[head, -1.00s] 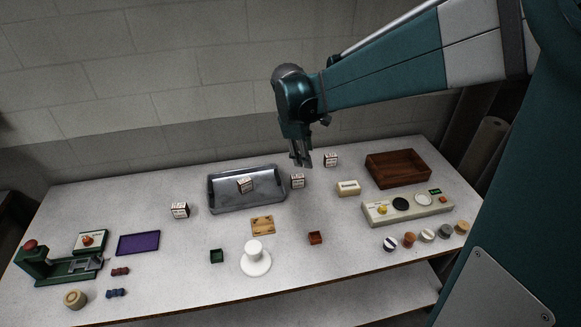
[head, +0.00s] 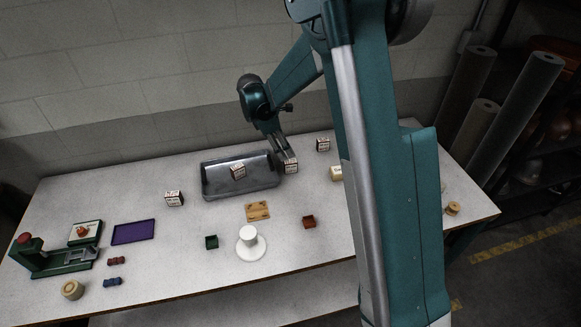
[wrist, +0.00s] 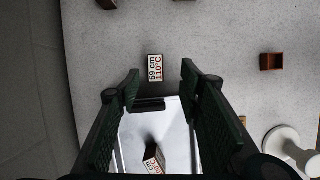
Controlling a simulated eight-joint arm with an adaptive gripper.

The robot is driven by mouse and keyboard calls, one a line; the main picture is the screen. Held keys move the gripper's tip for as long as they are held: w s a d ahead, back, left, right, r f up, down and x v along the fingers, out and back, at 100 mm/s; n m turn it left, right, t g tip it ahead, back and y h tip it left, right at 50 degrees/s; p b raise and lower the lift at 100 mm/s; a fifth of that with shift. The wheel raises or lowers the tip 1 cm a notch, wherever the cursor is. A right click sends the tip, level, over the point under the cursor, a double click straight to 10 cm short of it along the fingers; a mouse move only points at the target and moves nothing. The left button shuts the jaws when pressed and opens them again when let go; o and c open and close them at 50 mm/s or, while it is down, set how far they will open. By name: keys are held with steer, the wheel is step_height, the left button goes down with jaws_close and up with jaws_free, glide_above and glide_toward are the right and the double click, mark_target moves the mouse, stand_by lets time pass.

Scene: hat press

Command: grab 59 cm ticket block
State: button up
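The 59 cm ticket block (head: 291,167) is a small white block with dark edges, standing on the table just right of the grey tray. In the wrist view its label (wrist: 154,68) reads 59 cm and 110°C, and it lies ahead of the fingertips, between their lines. My gripper (head: 285,154) is over it, pointing down. The wrist view shows my gripper (wrist: 160,86) open, fingers apart, with nothing held. Whether a finger touches the block cannot be told.
A similar block (head: 238,172) is in the grey tray (head: 212,188); others stand at the back (head: 323,144) and left (head: 174,198). A wooden plate (head: 258,211), white stand (head: 250,254) and small red tray (head: 309,222) are nearer the front. My arm hides much of the table's right side.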

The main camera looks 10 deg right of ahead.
mark_target(290, 161)
steer(key=shift+w+a+f+n, duration=0.1)
steer(key=shift+w+f+n, duration=0.2)
steer(key=shift+f, duration=0.4)
steer(key=shift+w+a+f+n, duration=0.1)
steer(key=shift+w+f, duration=0.25)
steer(key=shift+f, duration=0.3)
steer(key=shift+x, duration=1.25)
steer(key=shift+x, duration=2.6)
steer(key=shift+s+d, duration=0.15)
steer(key=shift+r, duration=0.1)
steer(key=c, duration=1)
